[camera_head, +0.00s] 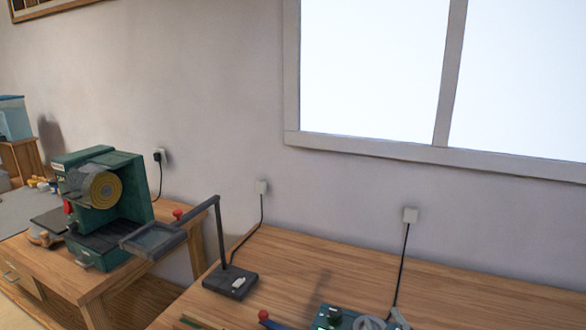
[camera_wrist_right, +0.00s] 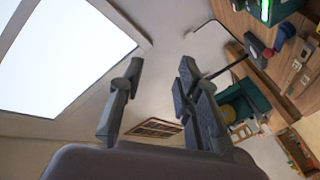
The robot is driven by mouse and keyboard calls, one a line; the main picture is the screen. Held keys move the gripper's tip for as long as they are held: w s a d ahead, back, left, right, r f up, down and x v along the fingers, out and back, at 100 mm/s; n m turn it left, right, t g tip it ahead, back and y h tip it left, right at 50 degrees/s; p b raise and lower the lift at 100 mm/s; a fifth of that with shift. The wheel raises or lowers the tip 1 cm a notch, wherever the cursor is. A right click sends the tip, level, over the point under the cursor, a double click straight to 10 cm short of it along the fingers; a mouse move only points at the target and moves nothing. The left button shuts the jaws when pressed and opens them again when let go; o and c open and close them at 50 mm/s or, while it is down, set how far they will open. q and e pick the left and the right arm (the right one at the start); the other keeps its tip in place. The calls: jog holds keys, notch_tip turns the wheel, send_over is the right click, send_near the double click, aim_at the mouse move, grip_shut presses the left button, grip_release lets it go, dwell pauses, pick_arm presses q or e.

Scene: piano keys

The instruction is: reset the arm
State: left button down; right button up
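My right gripper (camera_wrist_right: 161,70) shows in the right wrist view. Its two dark fingers stand apart, with a clear gap and nothing between them. It is clear of any surface, and the tilted room shows behind it. Neither gripper shows in the head view, and my left gripper is in no frame. No piano keys can be made out.
A wooden workbench (camera_head: 480,295) below the window holds a black desk lamp (camera_head: 231,281) and a green device (camera_head: 337,318) at the lower edge. A green machine with a yellow disc (camera_head: 105,190) stands on another wooden bench at left. Cords run to wall sockets.

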jog(key=s+d+f+m+g+h, duration=0.1)
jog(key=s+d+f+m+g, duration=0.15)
jog(key=s+f+g, duration=0.4)
jog(key=s+d+f+m+g+h, duration=0.1)
jog(key=s+f+m, duration=0.25)
jog(key=f, duration=0.55)
jog(key=s+f+g, duration=0.3)
jog(key=s, duration=0.3)
jog(key=s+f+g, duration=0.3)
jog(key=s+f, duration=0.1)
jog(key=s, duration=0.3)
jog(key=s+f+g, duration=0.2)
jog(key=s+f, duration=0.1)
jog(key=f, duration=2.5)
jog(key=s+d+f, duration=0.2)
jog(key=s+f, duration=1.2)
jog(key=s, duration=0.1)
jog(key=shift+s+d+f+g, duration=0.15)
jog(key=shift+s+d+g, duration=0.25)
jog(key=shift+g, duration=0.05)
